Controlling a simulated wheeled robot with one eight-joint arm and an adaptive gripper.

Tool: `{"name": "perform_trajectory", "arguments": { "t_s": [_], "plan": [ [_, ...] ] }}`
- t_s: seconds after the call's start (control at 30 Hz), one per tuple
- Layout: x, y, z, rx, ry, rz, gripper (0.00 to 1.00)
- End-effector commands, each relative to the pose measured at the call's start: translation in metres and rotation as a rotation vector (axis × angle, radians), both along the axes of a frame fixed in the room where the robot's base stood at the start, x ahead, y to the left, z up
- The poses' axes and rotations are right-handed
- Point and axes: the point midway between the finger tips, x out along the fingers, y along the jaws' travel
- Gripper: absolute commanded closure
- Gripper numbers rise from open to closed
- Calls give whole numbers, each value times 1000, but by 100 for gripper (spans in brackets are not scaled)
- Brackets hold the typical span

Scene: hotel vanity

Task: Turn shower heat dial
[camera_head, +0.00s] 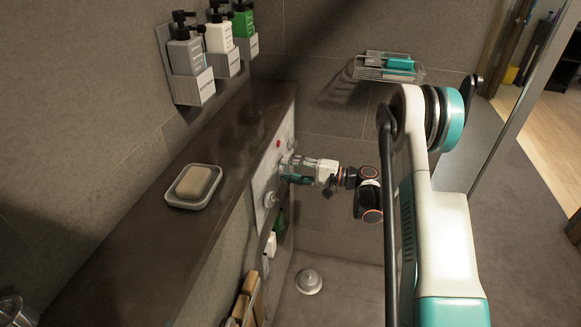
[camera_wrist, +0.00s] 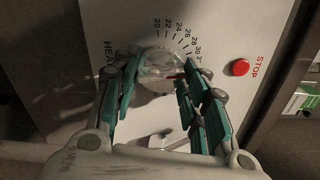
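The heat dial (camera_wrist: 157,66) is a clear round knob with a red mark, on a pale panel (camera_wrist: 105,22) with a number scale and the word HEAT. My gripper (camera_wrist: 157,72) has its teal fingers apart, one on each side of the dial. The fingertips are close to the dial's sides; whether they touch it I cannot tell. In the head view my gripper (camera_head: 287,170) reaches leftward to the panel (camera_head: 264,180) on the side of the ledge, and it hides most of the dial there.
A red STOP button (camera_wrist: 240,67) is right of the dial. A second knob (camera_head: 270,199) is lower on the panel. A soap dish (camera_head: 178,201) stands on the dark ledge (camera_head: 120,235). Dispensers (camera_head: 187,58) and a wire shelf (camera_head: 388,74) are on the walls.

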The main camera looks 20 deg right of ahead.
Motion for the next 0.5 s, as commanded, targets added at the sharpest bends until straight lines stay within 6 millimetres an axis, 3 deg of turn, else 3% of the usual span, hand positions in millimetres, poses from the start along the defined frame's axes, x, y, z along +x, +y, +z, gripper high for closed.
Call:
{"name": "perform_trajectory", "arguments": {
  "t_s": [0.03, 0.1, 0.5],
  "plan": [
    [0, 1, 2, 3, -2, 2, 50],
    [0, 1, 2, 3, -2, 1, 39],
    [-2, -4, 1, 0, -1, -1, 39]
  ]
}}
